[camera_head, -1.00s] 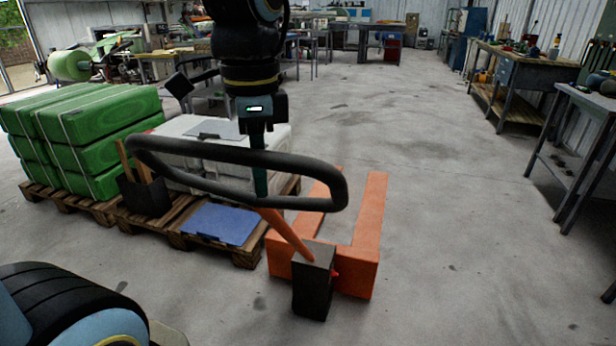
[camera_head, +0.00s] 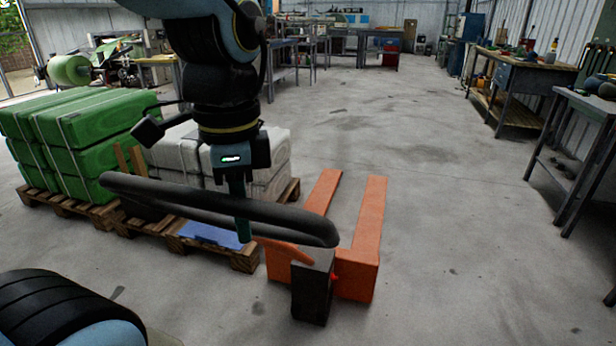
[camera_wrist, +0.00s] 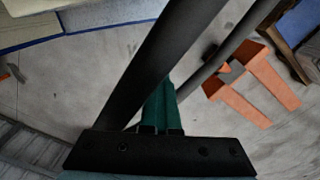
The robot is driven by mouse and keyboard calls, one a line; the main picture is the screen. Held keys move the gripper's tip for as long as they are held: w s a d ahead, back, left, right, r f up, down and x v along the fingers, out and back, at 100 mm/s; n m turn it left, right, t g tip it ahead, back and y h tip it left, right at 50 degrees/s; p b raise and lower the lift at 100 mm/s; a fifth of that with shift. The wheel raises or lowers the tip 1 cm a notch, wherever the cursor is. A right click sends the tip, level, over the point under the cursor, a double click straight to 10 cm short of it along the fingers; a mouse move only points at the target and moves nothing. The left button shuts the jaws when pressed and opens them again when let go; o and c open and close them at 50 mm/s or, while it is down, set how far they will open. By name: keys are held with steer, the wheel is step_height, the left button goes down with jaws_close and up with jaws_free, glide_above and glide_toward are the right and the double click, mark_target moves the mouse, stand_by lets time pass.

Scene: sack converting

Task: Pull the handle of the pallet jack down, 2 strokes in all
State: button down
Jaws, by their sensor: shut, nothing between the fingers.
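The orange pallet jack (camera_head: 368,237) stands on the floor with its forks pointing away from me, and it also shows in the wrist view (camera_wrist: 250,92). Its black looped handle (camera_head: 215,208) is tilted low toward me on an orange shaft (camera_head: 283,247). My gripper (camera_head: 243,232) points down at the handle's loop, with green fingers. In the wrist view the fingers (camera_wrist: 160,108) are together, and a black bar of the handle (camera_wrist: 155,65) crosses in front of their tips. Whether they touch the bar I cannot tell.
Pallets with green sacks (camera_head: 85,140) and pale sacks (camera_head: 270,160) stand to the left, with a blue sheet (camera_head: 208,235) on the near pallet. Workbenches (camera_head: 520,80) line the right side. The floor right of the jack is clear.

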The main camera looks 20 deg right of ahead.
steer(key=w+d+r+p, duration=0.3)
steer(key=w+r+p, duration=0.1)
steer(key=shift+d, duration=0.3)
steer(key=shift+r, duration=0.15)
steer(key=w+d+r+p, duration=0.3)
steer(key=w+d+p, duration=0.1)
steer(key=shift+r, duration=0.35)
steer(key=shift+w, duration=0.1)
steer(key=w+d+r+p, duration=0.3)
steer(key=w+d+p, duration=0.1)
steer(key=p, duration=0.1)
steer(key=shift+w+r, duration=0.15)
steer(key=shift+w, duration=0.15)
